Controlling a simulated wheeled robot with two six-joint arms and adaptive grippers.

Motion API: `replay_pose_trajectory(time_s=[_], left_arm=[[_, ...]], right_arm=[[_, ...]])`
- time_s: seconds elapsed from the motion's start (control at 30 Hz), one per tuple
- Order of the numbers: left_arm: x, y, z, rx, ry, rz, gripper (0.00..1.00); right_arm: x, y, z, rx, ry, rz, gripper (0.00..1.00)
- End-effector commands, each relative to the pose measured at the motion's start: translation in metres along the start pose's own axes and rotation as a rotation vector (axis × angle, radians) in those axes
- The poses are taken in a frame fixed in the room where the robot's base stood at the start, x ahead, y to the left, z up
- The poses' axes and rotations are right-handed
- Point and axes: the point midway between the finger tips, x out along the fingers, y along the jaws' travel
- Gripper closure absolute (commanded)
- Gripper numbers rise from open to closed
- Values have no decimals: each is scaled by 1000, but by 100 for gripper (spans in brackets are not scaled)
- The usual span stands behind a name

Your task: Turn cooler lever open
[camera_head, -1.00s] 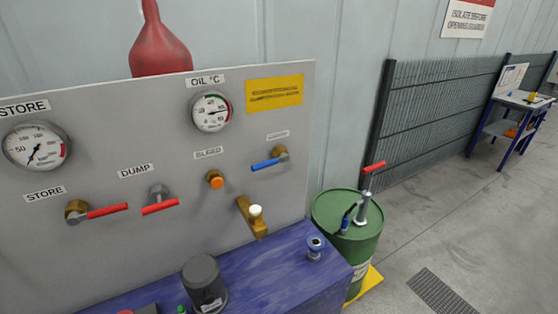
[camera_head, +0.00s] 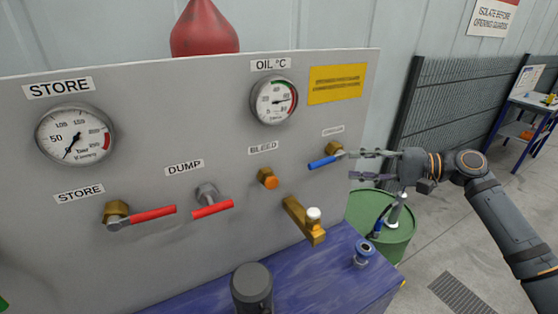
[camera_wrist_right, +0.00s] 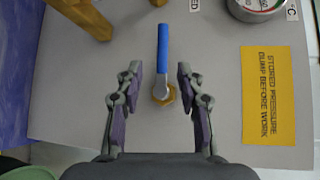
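The cooler lever is a blue handle (camera_head: 322,162) on a brass valve (camera_head: 334,149) at the right of the grey panel, under a small label too blurred to read. It points left and slightly down. My right gripper (camera_head: 355,165) is open and empty, just right of the valve. In the right wrist view, the blue handle (camera_wrist_right: 163,47) lies in line with the gap between the open fingers (camera_wrist_right: 160,75). No grip on it shows. My left gripper is not in view.
Red store (camera_head: 150,214) and dump (camera_head: 212,209) levers, an orange bleed knob (camera_head: 268,178) and a brass tap (camera_head: 303,220) are on the panel to the left. A blue bench (camera_head: 325,270) stands below. A green drum (camera_head: 398,240) is below my right arm.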

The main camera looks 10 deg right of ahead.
Motion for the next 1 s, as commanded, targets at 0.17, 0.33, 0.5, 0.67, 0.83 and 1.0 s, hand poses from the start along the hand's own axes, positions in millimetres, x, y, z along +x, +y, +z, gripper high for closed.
replay_pose_trajectory(time_s=[0.17,0.33,0.5,0.67,0.83,1.0], left_arm=[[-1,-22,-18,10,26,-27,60],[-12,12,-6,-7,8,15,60],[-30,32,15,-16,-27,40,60],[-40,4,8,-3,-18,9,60],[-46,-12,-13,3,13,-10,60],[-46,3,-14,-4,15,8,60]], right_arm=[[0,-5,6,1,-17,-3,62],[16,-9,6,1,-19,-10,62],[51,-11,7,2,-20,-12,62],[81,-10,7,2,-17,-10,62],[100,-7,6,1,-15,-7,62],[105,-5,6,0,-13,-5,62]])
